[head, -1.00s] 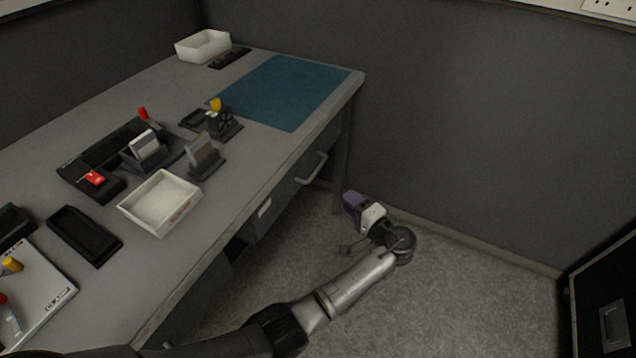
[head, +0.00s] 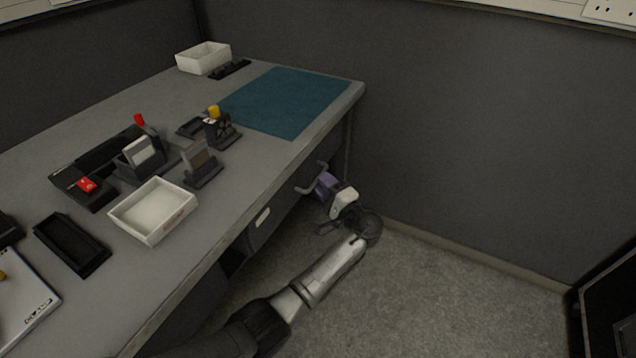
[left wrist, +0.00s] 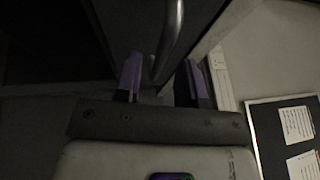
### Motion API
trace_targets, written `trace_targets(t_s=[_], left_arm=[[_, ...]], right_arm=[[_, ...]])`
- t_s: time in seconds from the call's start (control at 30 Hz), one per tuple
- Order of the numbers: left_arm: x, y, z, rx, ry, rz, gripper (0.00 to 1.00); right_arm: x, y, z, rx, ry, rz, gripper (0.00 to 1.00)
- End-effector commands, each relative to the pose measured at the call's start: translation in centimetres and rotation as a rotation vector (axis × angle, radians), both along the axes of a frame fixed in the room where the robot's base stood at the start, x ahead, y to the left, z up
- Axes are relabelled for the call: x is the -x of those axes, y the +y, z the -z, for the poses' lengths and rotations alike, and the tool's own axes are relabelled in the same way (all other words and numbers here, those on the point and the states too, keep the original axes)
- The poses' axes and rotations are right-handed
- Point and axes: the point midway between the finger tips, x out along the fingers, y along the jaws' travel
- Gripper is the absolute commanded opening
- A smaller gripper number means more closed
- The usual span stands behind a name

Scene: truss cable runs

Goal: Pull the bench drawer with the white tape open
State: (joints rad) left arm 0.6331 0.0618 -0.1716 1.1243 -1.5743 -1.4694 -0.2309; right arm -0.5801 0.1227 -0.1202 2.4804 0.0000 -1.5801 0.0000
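The bench drawer (head: 278,216) is under the bench's front edge, with a piece of white tape (head: 262,217) on its front. Its metal bar handle (head: 311,185) sits to the right of the tape. My left gripper (head: 323,187) is at the handle, its purple fingers pointing toward the drawer front. In the left wrist view the two fingers (left wrist: 163,82) are apart, and the handle bar (left wrist: 172,38) shows between them. I cannot tell whether either finger touches it. The drawer looks closed. My right gripper is not in view.
The grey bench (head: 215,215) carries a white tray (head: 153,228), black holders and a teal mat (head: 284,101). A dark wall panel (head: 470,130) stands beyond my left gripper. The floor (head: 430,290) to the right is clear, up to a black cabinet (head: 608,310).

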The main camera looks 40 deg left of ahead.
Motion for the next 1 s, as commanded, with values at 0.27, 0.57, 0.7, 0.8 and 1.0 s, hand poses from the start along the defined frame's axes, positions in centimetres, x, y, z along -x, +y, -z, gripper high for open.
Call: trace_targets(t_s=[0.27,0.57,0.7,0.8,1.0], left_arm=[[-0.5,2.3,-0.3,0.0,0.0,0.0,0.37],[-0.6,2.7,-0.5,0.001,0.0,0.0,0.37],[-0.6,2.7,-0.5,0.001,0.0,0.0,0.33],[-0.6,2.7,-0.5,0.001,0.0,0.0,0.23],[-0.5,2.6,-0.5,0.001,0.0,0.0,0.04]], right_arm=[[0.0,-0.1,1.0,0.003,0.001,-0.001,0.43],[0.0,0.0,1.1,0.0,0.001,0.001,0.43],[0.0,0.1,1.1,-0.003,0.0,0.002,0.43],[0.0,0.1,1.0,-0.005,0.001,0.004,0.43],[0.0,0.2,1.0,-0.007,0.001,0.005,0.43]])
